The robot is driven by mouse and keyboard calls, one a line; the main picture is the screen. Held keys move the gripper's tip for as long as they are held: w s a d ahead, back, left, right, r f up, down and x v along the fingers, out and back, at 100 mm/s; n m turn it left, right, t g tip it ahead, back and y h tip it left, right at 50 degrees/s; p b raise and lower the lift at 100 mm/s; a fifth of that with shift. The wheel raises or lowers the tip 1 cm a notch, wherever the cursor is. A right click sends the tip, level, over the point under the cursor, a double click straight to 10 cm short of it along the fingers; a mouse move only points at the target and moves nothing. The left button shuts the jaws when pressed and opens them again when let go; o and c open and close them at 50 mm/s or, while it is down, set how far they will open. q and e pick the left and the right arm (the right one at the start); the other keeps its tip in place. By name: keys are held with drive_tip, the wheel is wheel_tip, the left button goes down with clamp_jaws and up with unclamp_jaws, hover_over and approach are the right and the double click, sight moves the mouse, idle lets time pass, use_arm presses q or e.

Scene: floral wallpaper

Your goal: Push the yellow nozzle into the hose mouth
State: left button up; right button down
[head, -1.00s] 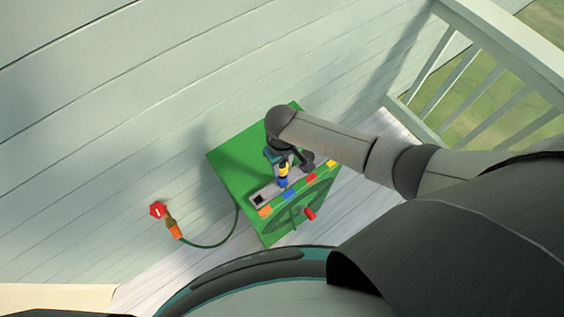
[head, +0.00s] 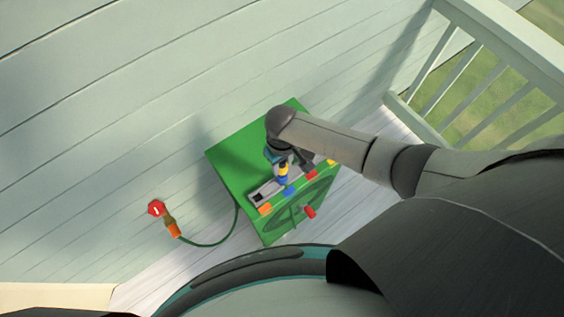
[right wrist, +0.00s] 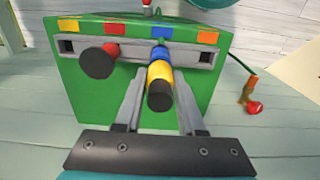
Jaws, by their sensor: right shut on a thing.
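My right gripper (right wrist: 158,112) is shut on the yellow nozzle (right wrist: 159,71), which has a black end facing the wrist camera. A blue part (right wrist: 160,53) lies directly beyond the yellow, in line with it, at the blue-marked place of the grey rail (right wrist: 190,55). I cannot tell whether yellow and blue are fully joined. The head view shows the yellow nozzle (head: 283,168) over the blue part (head: 281,180), under my right gripper (head: 281,166). Which part is the hose mouth is not clear. My left gripper is not in view.
The rail is on a green box (head: 232,155) with coloured patches and a red-handled crank (head: 310,212). A red part with a black end (right wrist: 98,62) stands left of the nozzle. A white railing (head: 500,50) stands right.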

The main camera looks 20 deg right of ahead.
drive_tip(key=shift+f+b, duration=0.3)
drive_tip(key=shift+f, duration=0.2)
drive_tip(key=shift+c, duration=2.1)
unclamp_jaws()
drive_tip(key=shift+r, duration=0.1)
wheel_tip(320, 180, up, 14)
drive_tip(key=p, duration=0.3)
drive_tip(key=shift+r, duration=0.6)
